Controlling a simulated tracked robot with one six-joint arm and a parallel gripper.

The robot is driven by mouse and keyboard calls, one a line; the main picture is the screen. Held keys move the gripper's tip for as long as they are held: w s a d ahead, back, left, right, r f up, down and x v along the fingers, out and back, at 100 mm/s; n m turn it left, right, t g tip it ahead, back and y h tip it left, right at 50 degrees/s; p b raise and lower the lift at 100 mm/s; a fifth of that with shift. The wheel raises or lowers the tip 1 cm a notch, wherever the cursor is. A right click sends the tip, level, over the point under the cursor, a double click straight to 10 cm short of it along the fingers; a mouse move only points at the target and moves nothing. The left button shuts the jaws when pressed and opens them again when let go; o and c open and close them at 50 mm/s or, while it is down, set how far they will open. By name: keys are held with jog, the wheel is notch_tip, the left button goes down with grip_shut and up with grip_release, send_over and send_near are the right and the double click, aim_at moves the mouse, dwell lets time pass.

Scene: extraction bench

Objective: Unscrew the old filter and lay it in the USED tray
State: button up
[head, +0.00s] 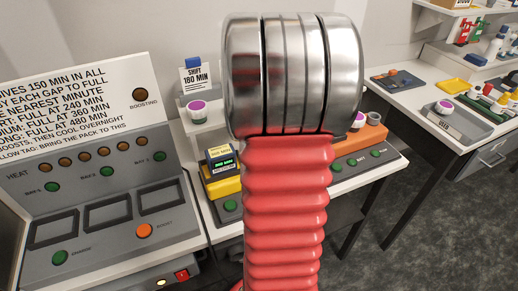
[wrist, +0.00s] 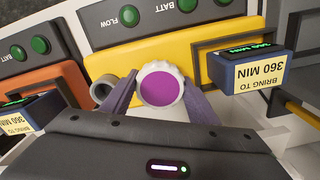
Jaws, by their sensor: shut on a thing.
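In the wrist view my gripper (wrist: 160,100) is shut on a white round filter with a purple top (wrist: 162,86), one finger on each side. The filter is in front of the yellow unit (wrist: 205,50); I cannot tell whether it is still joined to it. A grey open ring (wrist: 103,91) is just left of the left finger. In the head view my arm hides the gripper and the held filter. The grey USED tray (head: 462,127) is on the right table, with a white, purple-topped piece (head: 444,107) at its left end.
An orange unit (head: 362,140) stands right of the yellow unit (head: 222,186), with another purple-topped piece (head: 357,119) by it. A control panel (head: 95,185) fills the left. Shelves (head: 470,45) stand behind the right table.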

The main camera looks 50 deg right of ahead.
jog(key=n, duration=0.5)
jog(key=shift+w+r, duration=0.15)
jog(key=shift+w, duration=0.15)
jog(key=o, duration=1.2)
jog(key=shift+s, duration=0.1)
